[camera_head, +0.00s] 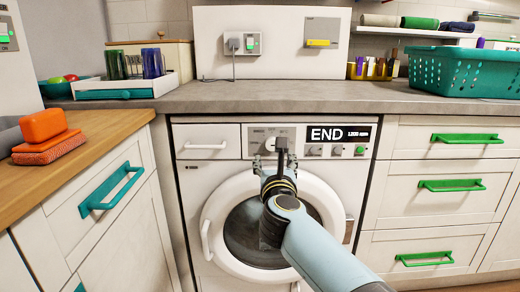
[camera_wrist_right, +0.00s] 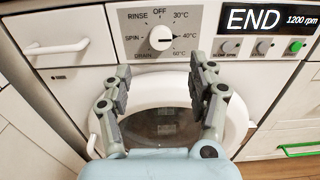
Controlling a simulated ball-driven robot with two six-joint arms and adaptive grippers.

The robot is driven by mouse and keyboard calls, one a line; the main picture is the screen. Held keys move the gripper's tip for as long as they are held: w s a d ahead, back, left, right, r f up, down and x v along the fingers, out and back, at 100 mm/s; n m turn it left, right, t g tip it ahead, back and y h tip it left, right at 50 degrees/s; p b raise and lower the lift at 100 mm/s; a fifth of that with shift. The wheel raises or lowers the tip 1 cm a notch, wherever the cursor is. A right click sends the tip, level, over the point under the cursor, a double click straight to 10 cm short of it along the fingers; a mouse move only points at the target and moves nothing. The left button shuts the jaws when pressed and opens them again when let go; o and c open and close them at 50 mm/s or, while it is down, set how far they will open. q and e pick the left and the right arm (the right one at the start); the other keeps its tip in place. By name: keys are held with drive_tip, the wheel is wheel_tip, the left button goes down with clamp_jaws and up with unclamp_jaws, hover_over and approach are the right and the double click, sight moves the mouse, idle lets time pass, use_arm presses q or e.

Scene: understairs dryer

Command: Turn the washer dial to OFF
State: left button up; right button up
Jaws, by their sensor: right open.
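The washer (camera_head: 190,165) stands under the counter with its round door closed. Its white dial (camera_wrist_right: 161,37) sits on the control panel, ringed by the labels OFF at the top, RINSE, SPIN, DRAIN, 30°C, 40°C and 60°C. My left gripper is not in view.
The display (camera_wrist_right: 255,18) reads END, with small buttons below it. A detergent drawer (camera_head: 207,141) is left of the dial. Drawers with green handles (camera_head: 466,138) are at right. The counter (camera_head: 270,97) above holds a teal basket (camera_head: 465,70) and a tray (camera_head: 125,88).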

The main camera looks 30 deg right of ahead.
sight(272, 144)
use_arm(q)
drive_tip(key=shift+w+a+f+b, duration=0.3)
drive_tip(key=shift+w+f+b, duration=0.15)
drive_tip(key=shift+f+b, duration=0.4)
use_arm(e)
drive_tip(key=x, duration=1)
drive_tip(key=shift+w+d, duration=0.15)
drive_tip(key=shift+w, duration=0.05)
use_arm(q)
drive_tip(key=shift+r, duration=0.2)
use_arm(e)
drive_tip(key=c, duration=1.1)
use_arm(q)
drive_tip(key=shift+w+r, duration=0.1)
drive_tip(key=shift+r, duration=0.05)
use_arm(e)
drive_tip(key=shift+r, duration=0.1)
